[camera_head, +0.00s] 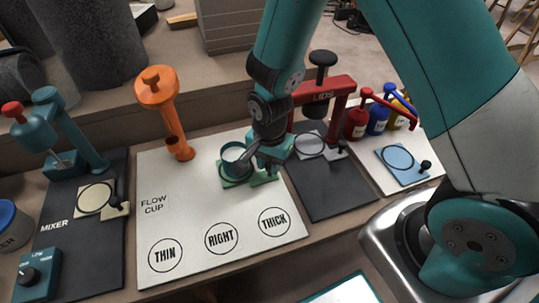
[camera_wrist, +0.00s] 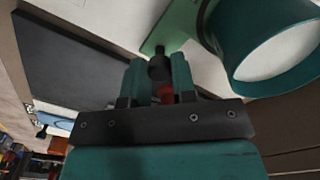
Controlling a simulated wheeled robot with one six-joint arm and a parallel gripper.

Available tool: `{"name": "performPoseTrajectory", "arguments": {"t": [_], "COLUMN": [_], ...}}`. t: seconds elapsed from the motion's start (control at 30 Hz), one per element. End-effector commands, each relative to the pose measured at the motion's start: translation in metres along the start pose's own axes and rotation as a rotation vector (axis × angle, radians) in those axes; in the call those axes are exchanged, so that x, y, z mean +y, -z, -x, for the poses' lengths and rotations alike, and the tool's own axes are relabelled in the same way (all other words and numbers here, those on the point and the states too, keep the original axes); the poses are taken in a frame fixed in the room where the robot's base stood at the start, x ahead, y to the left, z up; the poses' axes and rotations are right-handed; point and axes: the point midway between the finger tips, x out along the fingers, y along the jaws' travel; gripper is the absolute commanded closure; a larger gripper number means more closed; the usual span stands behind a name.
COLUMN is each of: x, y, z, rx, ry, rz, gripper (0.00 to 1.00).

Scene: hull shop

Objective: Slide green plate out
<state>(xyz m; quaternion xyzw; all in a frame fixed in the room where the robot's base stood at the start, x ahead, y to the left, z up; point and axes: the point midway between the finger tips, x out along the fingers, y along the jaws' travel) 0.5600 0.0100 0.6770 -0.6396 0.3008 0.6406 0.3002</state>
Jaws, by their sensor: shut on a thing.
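The green plate (camera_head: 231,184) lies on the white flow cup board, with a teal cup (camera_head: 233,155) of pale contents standing on it. My gripper (camera_head: 262,166) is low at the plate's right side, close beside the cup. In the wrist view my gripper (camera_wrist: 160,82) is shut on the dark knob (camera_wrist: 158,68) at the end of the green plate (camera_wrist: 172,30). The teal cup (camera_wrist: 262,45) shows at upper right there, apart from the fingers. My gripper hides part of the plate in the head view.
A red LIDS press (camera_head: 335,88) stands behind right, close to my arm. The mixer (camera_head: 45,130) is at left. The board's front is clear.

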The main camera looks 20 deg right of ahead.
Motion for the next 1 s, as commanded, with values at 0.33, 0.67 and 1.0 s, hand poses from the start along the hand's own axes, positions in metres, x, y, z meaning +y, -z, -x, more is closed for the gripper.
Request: {"name": "performPoseTrajectory", "arguments": {"t": [0.33,0.67,1.0], "x": [0.002,0.001,-0.001], "y": [0.001,-0.001,-0.001], "z": [0.0,0.0,0.026], "rx": [0.005,0.002,0.003], "ry": [-0.003,-0.001,0.005], "rz": [0.017,0.018,0.018], "gripper": [1.0,0.5,0.5]}}
